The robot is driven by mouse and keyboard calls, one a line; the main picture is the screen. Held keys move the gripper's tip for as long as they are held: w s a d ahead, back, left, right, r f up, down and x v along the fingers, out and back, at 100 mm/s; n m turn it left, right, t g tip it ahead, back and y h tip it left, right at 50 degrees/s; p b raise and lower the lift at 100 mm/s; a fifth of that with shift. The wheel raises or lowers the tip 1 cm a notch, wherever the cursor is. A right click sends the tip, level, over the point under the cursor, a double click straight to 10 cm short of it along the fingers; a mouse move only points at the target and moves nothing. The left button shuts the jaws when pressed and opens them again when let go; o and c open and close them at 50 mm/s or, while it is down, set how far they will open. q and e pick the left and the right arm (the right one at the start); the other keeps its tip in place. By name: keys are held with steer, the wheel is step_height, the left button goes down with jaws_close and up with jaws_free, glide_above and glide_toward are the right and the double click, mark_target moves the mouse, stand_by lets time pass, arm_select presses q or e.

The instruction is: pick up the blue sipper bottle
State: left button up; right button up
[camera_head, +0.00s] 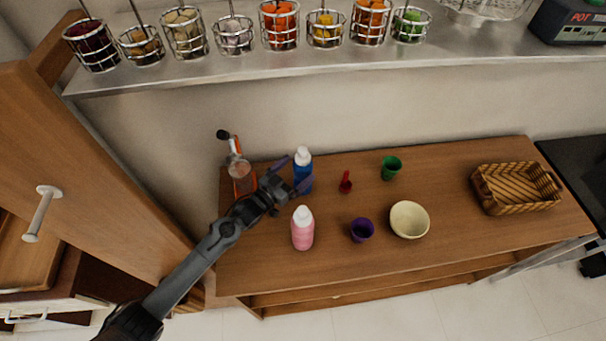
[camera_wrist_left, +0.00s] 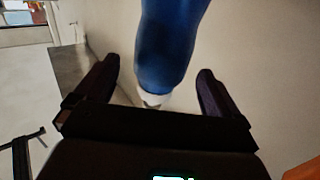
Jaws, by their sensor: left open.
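The blue sipper bottle (camera_head: 303,168) with a white cap stands upright at the back left of the wooden table. My left gripper (camera_head: 292,175) is open right at the bottle, coming in from the lower left. In the left wrist view the bottle's blue body (camera_wrist_left: 168,40) appears between the two spread fingers, its white cap toward the bottom of the picture. The fingers do not appear closed on it; whether either touches it I cannot tell. My right gripper is not in view.
A pink bottle (camera_head: 302,230) stands just in front of my left gripper. An orange-toned bottle (camera_head: 242,177) is to its left. A red scoop (camera_head: 345,183), green cup (camera_head: 391,168), purple cup (camera_head: 362,230), cream bowl (camera_head: 409,219) and wicker basket (camera_head: 515,187) are to the right.

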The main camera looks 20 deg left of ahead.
arm_select(q)
steer(key=shift+f+x, duration=0.15)
steer(key=shift+x, duration=1.2)
steer(key=shift+f+x, duration=0.15)
steer(key=shift+x, duration=1.2)
steer(key=c, duration=1.1)
steer(key=shift+c, duration=0.9)
steer(key=shift+r, duration=0.1)
